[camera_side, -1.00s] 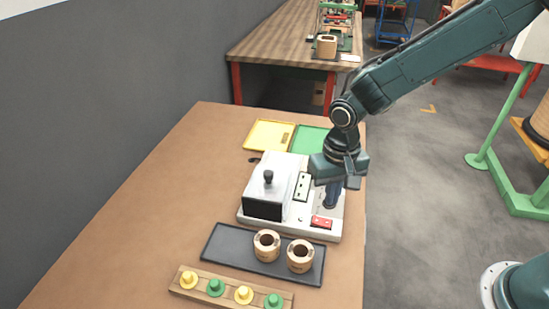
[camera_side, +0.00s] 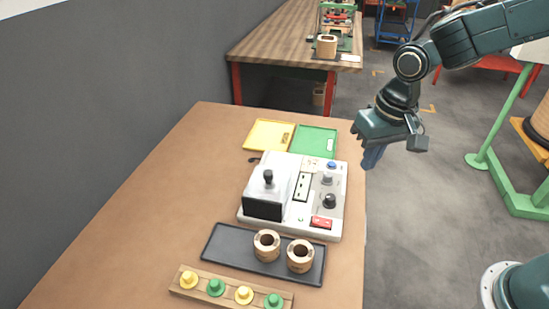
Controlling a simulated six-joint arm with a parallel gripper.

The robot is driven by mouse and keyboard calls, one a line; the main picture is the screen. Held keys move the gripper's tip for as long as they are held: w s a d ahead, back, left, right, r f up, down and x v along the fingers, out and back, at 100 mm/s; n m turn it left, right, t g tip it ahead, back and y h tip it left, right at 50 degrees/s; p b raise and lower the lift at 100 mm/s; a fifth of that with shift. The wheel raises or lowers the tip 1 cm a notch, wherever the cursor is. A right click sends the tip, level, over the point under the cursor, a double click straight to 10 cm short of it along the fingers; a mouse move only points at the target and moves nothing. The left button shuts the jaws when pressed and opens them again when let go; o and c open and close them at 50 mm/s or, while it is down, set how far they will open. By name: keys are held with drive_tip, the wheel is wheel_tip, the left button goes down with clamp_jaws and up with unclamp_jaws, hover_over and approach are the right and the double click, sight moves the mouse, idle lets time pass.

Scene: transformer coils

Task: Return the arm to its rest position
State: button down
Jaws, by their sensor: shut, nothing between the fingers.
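My gripper (camera_side: 372,160) is at the right edge of the brown work table (camera_side: 130,210), raised and to the right of the white test device (camera_side: 285,175). Its fingers point down and are shut with nothing between them. The device has knobs, a blue button and a red switch (camera_side: 321,222) on its panel, and it is fully in view. My arm comes in from the upper right.
A dark tray (camera_side: 225,243) holds two coils (camera_side: 266,245) in front of the device. A wooden strip (camera_side: 228,297) carries several yellow and green plugs. A yellow tray (camera_side: 268,135) and a green tray (camera_side: 316,141) lie behind. A green stand (camera_side: 500,140) is at right.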

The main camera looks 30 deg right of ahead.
drive_tip(key=s+d+r+t, duration=0.1)
drive_tip(key=s+d+r, duration=0.2)
drive_tip(key=s, duration=0.2)
drive_tip(key=s+d+r+n+t, duration=0.1)
drive_tip(key=s+d+r, duration=0.2)
drive_tip(key=s, duration=0.3)
drive_tip(key=s+d+r+n+t, duration=0.1)
drive_tip(key=s+d+r+t, duration=0.1)
drive_tip(key=s+d+r, duration=0.1)
drive_tip(key=s+r, duration=0.1)
drive_tip(key=s, duration=0.1)
drive_tip(key=shift+s+r, duration=0.25)
drive_tip(key=shift+s, duration=0.15)
